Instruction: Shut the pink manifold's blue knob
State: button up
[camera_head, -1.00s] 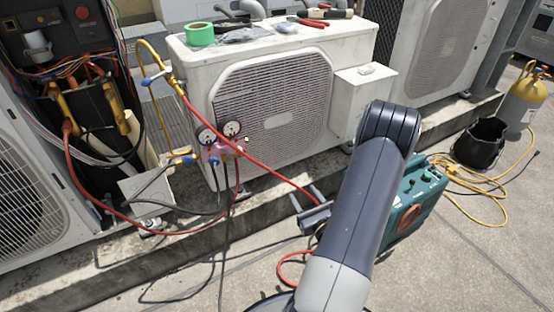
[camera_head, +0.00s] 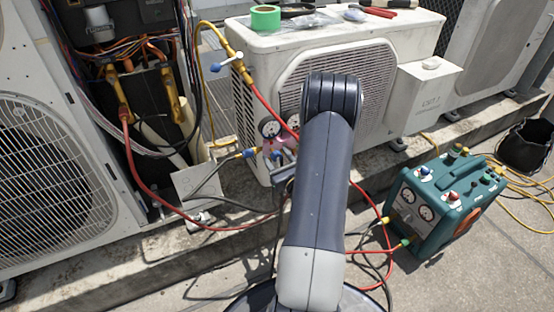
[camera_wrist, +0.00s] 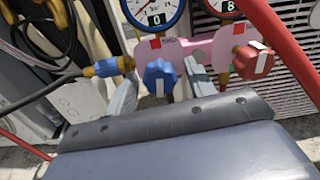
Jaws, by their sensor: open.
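The pink manifold (camera_wrist: 205,46) hangs in front of the white condenser, with two round gauges above it. Its blue knob (camera_wrist: 159,77) faces me at the left, with a white mark on it. Its red knob (camera_wrist: 252,60) is to the right. In the head view the manifold (camera_head: 280,146) is partly hidden by my arm. My gripper (camera_wrist: 160,80) is open in the wrist view, one finger on each side of the blue knob. I cannot tell whether the fingers touch it. In the head view the gripper is mostly hidden behind my arm.
A red hose (camera_wrist: 283,40) slants close by on the right. A blue-collared brass fitting (camera_wrist: 108,67) with a dark hose sits left of the manifold. The white condenser (camera_head: 262,60) stands behind. A teal recovery machine (camera_head: 440,205) stands on the ground at the right.

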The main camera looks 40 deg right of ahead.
jog(key=shift+w, duration=0.25)
jog(key=shift+d, duration=0.1)
jog(key=c, duration=1)
